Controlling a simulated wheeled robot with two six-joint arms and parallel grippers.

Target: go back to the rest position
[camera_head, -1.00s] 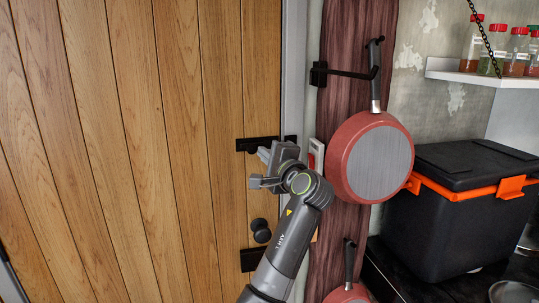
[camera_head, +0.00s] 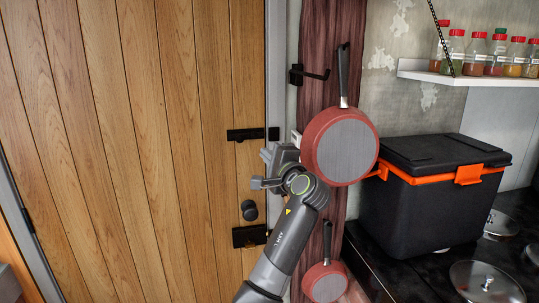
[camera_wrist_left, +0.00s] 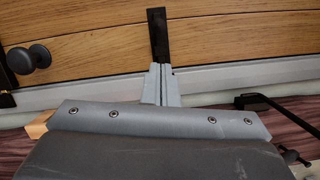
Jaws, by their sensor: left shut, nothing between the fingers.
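My left gripper (camera_head: 268,170) is raised in front of the wooden door (camera_head: 150,150), near its right edge and just left of the hanging red pan. In the left wrist view its two fingers (camera_wrist_left: 161,82) are pressed together with nothing between them. They point at the door frame and the black latch bar (camera_wrist_left: 158,35). I cannot tell from these views whether they touch it. My right gripper is in neither view.
A red pan (camera_head: 340,147) hangs from a black hook (camera_head: 312,74) close to my left wrist; a smaller pan (camera_head: 325,281) hangs below. A round door knob (camera_head: 249,210) is near the gripper. A black cooler box (camera_head: 425,205) stands right, under a spice shelf (camera_head: 480,78).

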